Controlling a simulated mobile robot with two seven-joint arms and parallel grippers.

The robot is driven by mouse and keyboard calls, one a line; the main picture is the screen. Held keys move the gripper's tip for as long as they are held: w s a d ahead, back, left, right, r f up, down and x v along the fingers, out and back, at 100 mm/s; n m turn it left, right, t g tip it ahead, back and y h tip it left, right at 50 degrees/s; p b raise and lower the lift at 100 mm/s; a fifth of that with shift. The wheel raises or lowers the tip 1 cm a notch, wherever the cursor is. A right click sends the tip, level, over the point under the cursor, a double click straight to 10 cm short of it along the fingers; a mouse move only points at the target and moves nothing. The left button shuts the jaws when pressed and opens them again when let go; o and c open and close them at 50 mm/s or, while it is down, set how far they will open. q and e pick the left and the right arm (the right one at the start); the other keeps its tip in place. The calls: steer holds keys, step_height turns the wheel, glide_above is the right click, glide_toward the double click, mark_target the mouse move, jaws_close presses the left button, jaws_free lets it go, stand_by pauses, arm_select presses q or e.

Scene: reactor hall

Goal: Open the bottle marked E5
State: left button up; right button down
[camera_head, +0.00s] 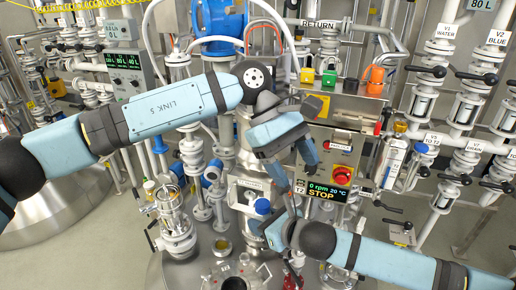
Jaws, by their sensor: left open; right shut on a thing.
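A bottle with a blue cap (262,206) stands out in front of the steel vessel at the lower middle; no E5 mark can be read on it, and most of its body is hidden. My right gripper (272,219) comes in from the lower right and is shut at this bottle, just below the cap. My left gripper (296,166) reaches over from the upper left. It is open, with its fingers pointing down, above and a little right of the blue cap, apart from it.
A control box with a red stop button (341,175) and a lit display (327,191) stands close right of my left gripper. Yellow, green and orange containers (375,79) stand on its top ledge. Glass pipework (174,221) rises at left; valves (440,190) line the right.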

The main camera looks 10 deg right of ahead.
arm_select(q)
steer(key=w+a+m+t+y, duration=0.1)
steer(key=w+a+t+y, duration=0.1)
steer(key=w+a+y, duration=0.15)
glide_toward(266, 201)
steer(key=shift+y, duration=0.45)
steer(key=x, duration=0.9)
steer(key=shift+s+d+r, duration=0.1)
steer(key=shift+s+d, duration=0.1)
steer(key=shift+s, duration=0.15)
steer(key=c, duration=1.1)
steer(key=n+t+h, duration=0.1)
steer(key=n, duration=0.4)
steer(key=shift+r+n, duration=0.1)
steer(key=shift+n, duration=0.2)
steer(key=n+t+h, duration=0.1)
steer(key=n, duration=0.3)
steer(key=n+t, duration=0.1)
steer(key=n, duration=0.2)
steer(key=shift+w+r+n, duration=0.1)
steer(key=shift+n, duration=0.2)
